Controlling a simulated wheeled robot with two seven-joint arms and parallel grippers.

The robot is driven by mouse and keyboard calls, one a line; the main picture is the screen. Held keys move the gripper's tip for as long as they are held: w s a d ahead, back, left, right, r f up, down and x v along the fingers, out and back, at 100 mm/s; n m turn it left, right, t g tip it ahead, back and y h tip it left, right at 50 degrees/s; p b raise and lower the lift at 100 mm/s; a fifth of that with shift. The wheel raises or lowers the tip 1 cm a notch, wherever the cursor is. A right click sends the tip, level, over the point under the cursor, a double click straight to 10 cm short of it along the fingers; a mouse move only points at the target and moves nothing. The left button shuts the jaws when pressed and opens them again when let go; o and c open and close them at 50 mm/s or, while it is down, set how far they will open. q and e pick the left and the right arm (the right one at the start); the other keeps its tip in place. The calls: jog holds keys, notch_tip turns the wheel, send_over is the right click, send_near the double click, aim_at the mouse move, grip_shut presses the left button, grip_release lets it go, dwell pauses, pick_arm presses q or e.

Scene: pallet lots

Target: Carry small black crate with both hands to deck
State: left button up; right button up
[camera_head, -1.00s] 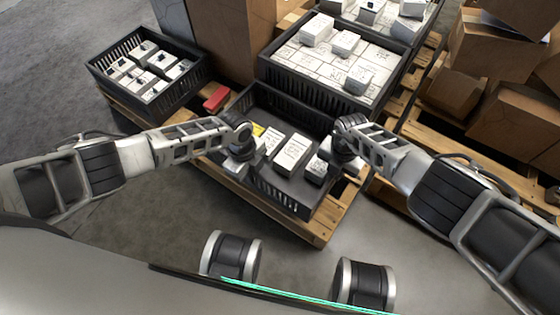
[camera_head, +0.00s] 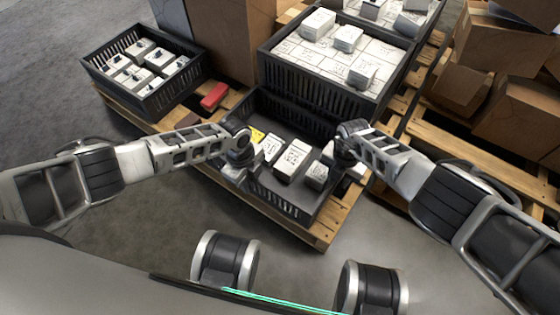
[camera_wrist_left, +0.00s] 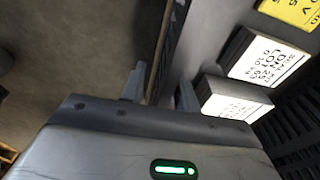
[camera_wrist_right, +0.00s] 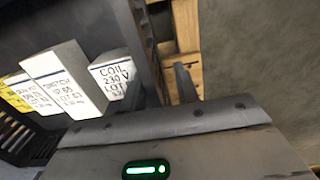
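A small black crate (camera_head: 296,208) sits on a wooden pallet in the middle of the head view, with several white labelled boxes and a yellow-labelled one inside. My left gripper (camera_head: 240,158) is at the crate's left wall; in the left wrist view its fingers (camera_wrist_left: 160,92) stand apart, one on each side of that wall. My right gripper (camera_head: 345,155) is at the right wall; in the right wrist view its fingers (camera_wrist_right: 162,88) also appear apart around the wall, the inner one partly hidden. I cannot tell which surface is the deck.
A larger black crate (camera_head: 322,98) full of white boxes stands behind. Another small black crate (camera_head: 150,107) stands at the back left, with a red object (camera_head: 214,96) beside it. Cardboard boxes (camera_head: 510,115) are piled at right. Grey floor in front is clear.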

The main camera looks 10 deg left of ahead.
pick_arm(q)
jog(key=shift+d+r, duration=0.1)
jog(key=shift+d, duration=0.05)
pick_arm(e)
jog(key=shift+a, duration=0.2)
jog(key=shift+s, duration=0.1)
pick_arm(q)
jog(key=shift+w+r, duration=0.1)
jog(key=shift+r, duration=0.2)
jog(key=r, duration=0.5)
jog(key=a+r, duration=0.1)
jog(key=r, duration=0.1)
jog(key=shift+w+r, duration=0.1)
jog(key=shift+r, duration=0.05)
pick_arm(e)
jog(key=shift+a+r, duration=0.1)
jog(key=shift+r, duration=0.8)
notch_tip(320, 180, up, 10)
jog(key=shift+r, duration=0.15)
